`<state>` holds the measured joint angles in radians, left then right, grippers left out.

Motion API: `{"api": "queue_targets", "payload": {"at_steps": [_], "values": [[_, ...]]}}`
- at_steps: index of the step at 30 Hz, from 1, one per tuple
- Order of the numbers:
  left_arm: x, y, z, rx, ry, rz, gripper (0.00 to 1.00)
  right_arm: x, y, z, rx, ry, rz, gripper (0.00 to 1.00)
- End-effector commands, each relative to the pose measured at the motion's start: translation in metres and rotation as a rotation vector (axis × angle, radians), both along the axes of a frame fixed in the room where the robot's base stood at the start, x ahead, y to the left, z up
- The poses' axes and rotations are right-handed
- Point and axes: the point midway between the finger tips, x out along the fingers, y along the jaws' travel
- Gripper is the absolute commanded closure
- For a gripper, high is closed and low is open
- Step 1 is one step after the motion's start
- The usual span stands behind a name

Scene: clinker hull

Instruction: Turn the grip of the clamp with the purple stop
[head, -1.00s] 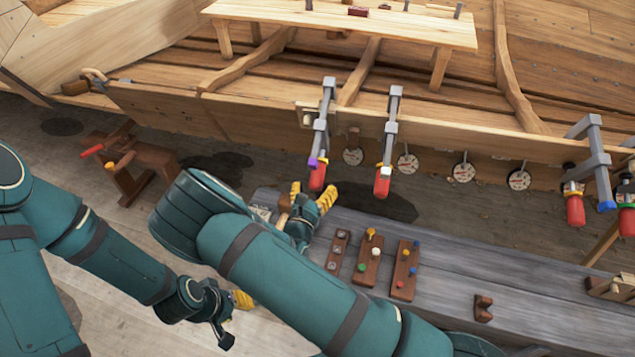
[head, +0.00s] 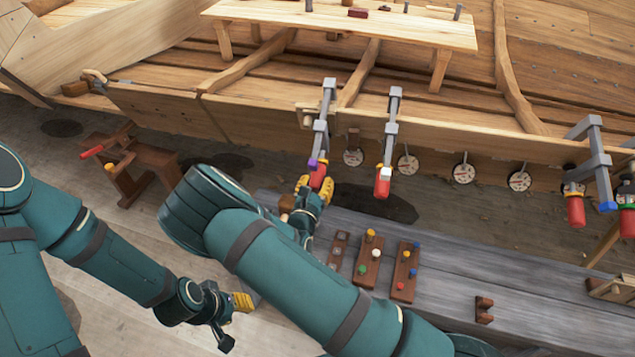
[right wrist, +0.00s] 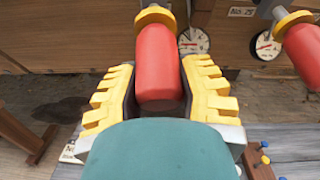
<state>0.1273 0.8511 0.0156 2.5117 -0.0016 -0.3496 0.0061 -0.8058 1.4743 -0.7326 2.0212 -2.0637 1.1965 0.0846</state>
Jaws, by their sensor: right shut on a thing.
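The clamp with the purple stop (head: 312,163) is a grey bar clamp (head: 325,110) on the hull's plank edge, with its red grip (head: 318,175) hanging down. In the right wrist view, the red grip (right wrist: 158,62) lies between the yellow fingers below a yellow collar (right wrist: 155,16). My right gripper (head: 314,188) is shut on this grip from below; the purple stop is not seen in the wrist view. My left gripper (head: 238,302) is low at the left, away from the clamps, and its opening is unclear.
A neighbouring clamp with a red grip (head: 382,185) hangs close at right; more clamps (head: 597,160) hang farther right. Round dials (head: 463,173) line the hull. Below, a grey bench (head: 450,280) holds peg blocks (head: 405,270). A brown wooden stand (head: 135,165) is at left.

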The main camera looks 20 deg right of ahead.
Motion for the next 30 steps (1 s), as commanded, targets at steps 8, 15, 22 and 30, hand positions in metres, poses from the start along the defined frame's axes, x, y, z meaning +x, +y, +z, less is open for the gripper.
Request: {"api": "queue_targets", "payload": {"at_steps": [8, 15, 22, 30], "values": [[0.001, 0.000, 0.003, 0.000, -0.002, 0.002, 0.63, 0.001, 0.000, 0.001, 0.034, -0.020, 0.015, 0.99], [0.003, 0.001, 0.013, 0.002, -0.008, 0.006, 0.63, 0.001, 0.000, 0.002, 0.148, -0.080, 0.069, 0.99], [0.006, 0.001, 0.021, 0.003, -0.014, 0.011, 0.63, 0.002, 0.001, 0.002, 0.309, -0.167, 0.144, 0.98], [0.008, 0.001, 0.026, 0.004, -0.019, 0.015, 0.63, 0.003, 0.003, 0.002, 0.479, -0.260, 0.227, 0.98]]}}
